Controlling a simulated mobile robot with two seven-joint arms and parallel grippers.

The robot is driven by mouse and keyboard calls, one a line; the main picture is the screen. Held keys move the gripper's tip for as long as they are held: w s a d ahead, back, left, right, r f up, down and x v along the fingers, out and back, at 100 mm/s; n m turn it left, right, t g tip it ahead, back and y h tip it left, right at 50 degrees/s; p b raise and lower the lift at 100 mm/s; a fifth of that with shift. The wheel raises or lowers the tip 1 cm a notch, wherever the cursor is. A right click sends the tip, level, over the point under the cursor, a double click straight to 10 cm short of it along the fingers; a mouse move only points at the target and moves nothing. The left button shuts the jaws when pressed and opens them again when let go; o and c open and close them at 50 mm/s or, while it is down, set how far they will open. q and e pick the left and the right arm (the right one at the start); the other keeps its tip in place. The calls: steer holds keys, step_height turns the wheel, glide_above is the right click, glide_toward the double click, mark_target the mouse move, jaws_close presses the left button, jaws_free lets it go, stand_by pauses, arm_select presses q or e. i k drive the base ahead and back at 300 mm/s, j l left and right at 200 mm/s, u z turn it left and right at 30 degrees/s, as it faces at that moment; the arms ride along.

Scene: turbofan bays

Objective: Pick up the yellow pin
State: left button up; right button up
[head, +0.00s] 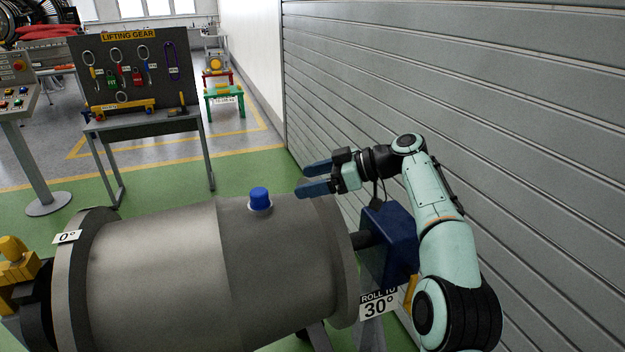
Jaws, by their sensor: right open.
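No part is clearly marked as the yellow pin. A slim yellow piece (411,291) shows below the blue box (388,243), partly hidden by my right arm; I cannot tell if it is the pin. My right gripper (303,181) is open and empty, its two dark blue fingers pointing left. In the picture it is above the right end of the grey drum (165,275), right of the drum's blue knob (260,199). My left gripper is not in view.
A sign reading "ROLL TO 30°" (379,303) is by the blue box. A ribbed grey wall (520,110) stands close on the right. A yellow fitting (14,262) is at the drum's left end. A lifting gear board (125,75) stands behind; green floor lies between.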

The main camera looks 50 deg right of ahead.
mark_target(10, 249)
steer(key=k, duration=1)
